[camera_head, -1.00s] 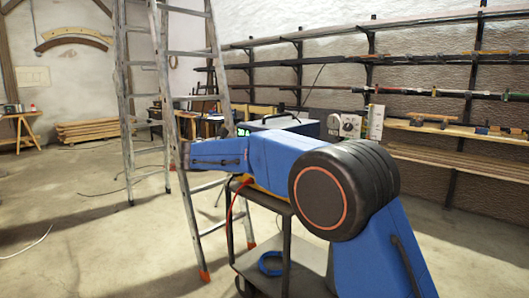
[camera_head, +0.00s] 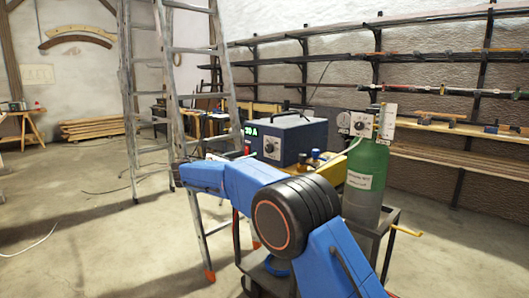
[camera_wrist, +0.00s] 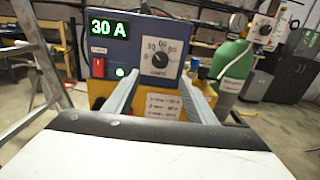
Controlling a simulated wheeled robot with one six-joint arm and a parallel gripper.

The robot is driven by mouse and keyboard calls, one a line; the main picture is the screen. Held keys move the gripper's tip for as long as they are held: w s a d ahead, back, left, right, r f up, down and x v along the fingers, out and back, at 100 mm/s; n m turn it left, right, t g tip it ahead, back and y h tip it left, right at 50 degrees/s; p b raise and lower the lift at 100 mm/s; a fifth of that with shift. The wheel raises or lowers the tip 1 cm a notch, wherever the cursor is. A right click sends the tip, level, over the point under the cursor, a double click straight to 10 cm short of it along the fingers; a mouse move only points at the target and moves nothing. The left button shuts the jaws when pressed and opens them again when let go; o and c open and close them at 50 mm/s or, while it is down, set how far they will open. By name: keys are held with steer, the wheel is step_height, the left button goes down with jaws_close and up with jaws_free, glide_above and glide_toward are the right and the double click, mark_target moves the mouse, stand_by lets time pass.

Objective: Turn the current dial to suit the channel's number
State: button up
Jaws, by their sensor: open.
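The blue power unit (camera_head: 304,140) stands on a trolley in the head view, its green display reading 30 A. In the wrist view its front panel fills the upper middle, with the lit display (camera_wrist: 108,28) at the left. The black current dial (camera_wrist: 157,62) sits on a pale scale plate marked AMPS, its pointer seemingly toward 30. My gripper (camera_wrist: 162,84) is open, its two grey fingers apart below the dial and not visibly touching it. A white card (camera_wrist: 162,104) with several lines of values is below; its text is too small to read surely. I see no channel number.
A green gas cylinder (camera_head: 365,178) with a regulator stands right of the unit. A red switch (camera_wrist: 98,68) and a green lamp (camera_wrist: 119,72) are left of the dial. A ladder (camera_head: 178,80) stands close on the left. The floor at left is mostly clear.

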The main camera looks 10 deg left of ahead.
mark_target(268, 149)
steer(key=x, duration=1.1)
steer(key=shift+w+d, duration=0.2)
steer(key=shift+d, duration=0.05)
steer(key=c, duration=1)
